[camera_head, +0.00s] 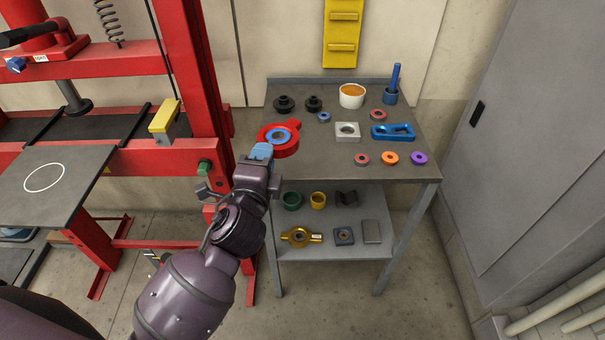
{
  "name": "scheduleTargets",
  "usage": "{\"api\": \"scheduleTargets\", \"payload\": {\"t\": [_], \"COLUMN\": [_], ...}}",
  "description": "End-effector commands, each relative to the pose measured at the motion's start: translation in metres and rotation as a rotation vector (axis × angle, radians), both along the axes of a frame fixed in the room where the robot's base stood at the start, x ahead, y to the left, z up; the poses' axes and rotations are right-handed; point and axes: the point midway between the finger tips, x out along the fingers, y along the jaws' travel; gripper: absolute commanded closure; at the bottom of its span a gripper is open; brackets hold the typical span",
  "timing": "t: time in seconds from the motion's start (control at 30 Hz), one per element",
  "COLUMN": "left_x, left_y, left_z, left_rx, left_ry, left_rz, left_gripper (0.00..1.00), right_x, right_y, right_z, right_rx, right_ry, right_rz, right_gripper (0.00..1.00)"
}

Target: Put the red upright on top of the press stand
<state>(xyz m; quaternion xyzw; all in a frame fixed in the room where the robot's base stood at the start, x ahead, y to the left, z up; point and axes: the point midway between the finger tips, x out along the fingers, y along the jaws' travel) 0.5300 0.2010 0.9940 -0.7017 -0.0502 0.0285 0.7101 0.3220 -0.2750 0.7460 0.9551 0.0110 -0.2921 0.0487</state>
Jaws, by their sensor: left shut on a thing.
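The red upright (291,149) is a red ring-shaped piece with a short arm pointing to the upper right and a blue ring inside it. It is at the left edge of the grey table top; I cannot tell whether it rests there or is slightly raised. My left gripper (262,152) is shut on the near left side of its rim, and the light blue fingertips hide part of it. A red press frame stands at the left. A dark flat plate with a white circle (44,178), seemingly the press stand's top, is bare. My right gripper is not in view.
The grey table (330,170) carries rings, a white cup (352,96), a blue bracket (393,132) and a blue pin (393,84). Its lower shelf holds several parts. A red press column (190,70) and a yellow block (165,119) stand between plate and table.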

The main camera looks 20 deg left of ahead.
Motion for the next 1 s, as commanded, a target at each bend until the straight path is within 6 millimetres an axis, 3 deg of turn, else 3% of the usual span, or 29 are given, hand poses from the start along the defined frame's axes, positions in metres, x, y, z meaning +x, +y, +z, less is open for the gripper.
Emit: {"api": "scheduleTargets", "payload": {"t": [0.03, 0.2, 0.5, 0.67, 1.0], "left_x": [0.012, 0.039, 0.061, 0.062, 0.062], "left_y": [-0.004, -0.016, -0.031, -0.032, -0.032], "left_z": [0.013, 0.038, 0.059, 0.038, -0.035], "left_rx": [-0.007, -0.012, -0.016, -0.015, -0.014], "left_ry": [-0.012, -0.006, 0.017, 0.026, 0.029], "left_rz": [0.027, 0.106, 0.166, 0.17, 0.168], "left_gripper": [1.0, 1.0, 1.0, 1.0, 1.0], "right_x": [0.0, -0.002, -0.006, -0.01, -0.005], "right_y": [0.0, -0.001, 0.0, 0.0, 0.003], "right_z": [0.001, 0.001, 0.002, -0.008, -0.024], "right_rx": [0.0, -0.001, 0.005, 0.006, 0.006], "right_ry": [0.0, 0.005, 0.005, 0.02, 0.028], "right_rz": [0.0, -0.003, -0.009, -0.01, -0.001], "right_gripper": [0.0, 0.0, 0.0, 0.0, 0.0]}}
